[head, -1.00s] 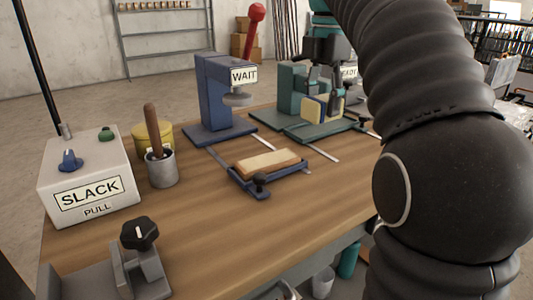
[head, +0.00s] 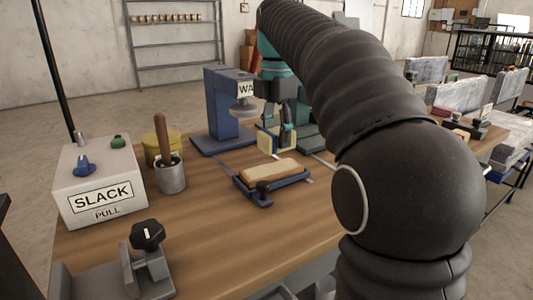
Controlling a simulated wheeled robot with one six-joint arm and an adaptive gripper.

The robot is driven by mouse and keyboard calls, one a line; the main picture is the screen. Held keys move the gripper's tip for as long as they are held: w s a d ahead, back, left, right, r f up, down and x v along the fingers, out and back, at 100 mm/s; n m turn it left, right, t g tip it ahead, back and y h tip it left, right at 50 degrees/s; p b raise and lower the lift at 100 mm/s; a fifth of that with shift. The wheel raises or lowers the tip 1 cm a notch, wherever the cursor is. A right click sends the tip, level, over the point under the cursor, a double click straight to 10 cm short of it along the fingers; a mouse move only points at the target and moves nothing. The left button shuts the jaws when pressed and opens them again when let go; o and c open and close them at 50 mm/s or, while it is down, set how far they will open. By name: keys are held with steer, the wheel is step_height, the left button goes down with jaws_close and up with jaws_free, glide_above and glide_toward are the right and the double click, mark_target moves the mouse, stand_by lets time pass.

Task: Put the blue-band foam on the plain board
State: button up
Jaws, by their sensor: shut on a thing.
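My gripper (head: 279,130) hangs down above the middle of the workbench, shut on a pale cream foam block (head: 268,141) with some blue on it. The foam is held upright, just beyond the plain board, and appears to be above the bench. The plain board (head: 272,171) is a flat tan-brown block lying in a low blue cradle (head: 251,193) with a black knob at its front. My arm hides part of the area right of the gripper.
A blue press (head: 222,108) stands behind the board, its sign partly covered by my gripper. A green fixture (head: 310,135) is partly hidden by my arm. A white SLACK box (head: 100,185), a grey cup (head: 171,178) and a black-knobbed clamp (head: 148,235) stand left.

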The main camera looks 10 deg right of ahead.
mark_target(273, 131)
steer(key=shift+a+f, duration=0.35)
steer(key=shift+a, duration=0.1)
steer(key=shift+f+b, duration=0.95)
steer(key=shift+f, duration=1)
steer(key=shift+f, duration=0.1)
steer(key=o, duration=0.9)
steer(key=shift+o, duration=0.2)
steer(key=shift+r+p, duration=0.95)
steer(key=shift+r, duration=2.95)
